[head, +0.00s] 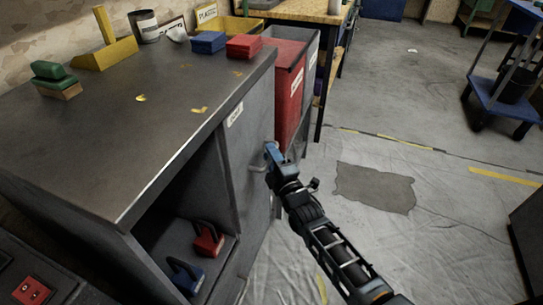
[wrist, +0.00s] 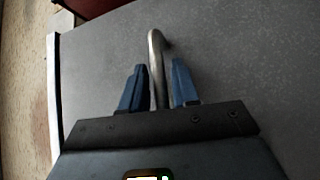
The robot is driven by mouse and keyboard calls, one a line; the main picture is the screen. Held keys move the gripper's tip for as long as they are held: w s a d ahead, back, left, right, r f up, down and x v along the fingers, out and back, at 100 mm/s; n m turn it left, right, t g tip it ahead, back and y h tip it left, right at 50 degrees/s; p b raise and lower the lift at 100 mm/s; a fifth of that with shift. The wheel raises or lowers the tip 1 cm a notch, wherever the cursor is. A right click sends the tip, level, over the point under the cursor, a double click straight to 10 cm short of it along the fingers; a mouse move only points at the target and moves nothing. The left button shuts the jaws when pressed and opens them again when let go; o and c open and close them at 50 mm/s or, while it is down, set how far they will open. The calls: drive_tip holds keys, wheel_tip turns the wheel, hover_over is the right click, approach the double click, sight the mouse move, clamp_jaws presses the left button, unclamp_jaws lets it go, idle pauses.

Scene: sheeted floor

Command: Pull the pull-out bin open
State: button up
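The pull-out bin's grey front panel (head: 250,130) stands flush in the cabinet, with a white label near its top. Its curved metal handle (head: 257,167) sticks out from the panel. My gripper (head: 271,156) is at the handle. In the wrist view the handle (wrist: 157,65) runs between my gripper's two blue fingers (wrist: 160,88). The fingers stand apart, with a small gap visible on the right of the handle. The handle is close to the left finger; I cannot tell whether they touch. The inside of the bin is hidden.
The dark cabinet top (head: 150,110) holds a green-topped brush, a yellow tool and blue and red blocks. An open shelf holds red and blue padlock-like items. A red bin (head: 290,85) stands behind the cabinet. The sheeted floor (head: 440,220) at right is mostly clear.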

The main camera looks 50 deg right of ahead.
clamp_jaws()
idle(0.4)
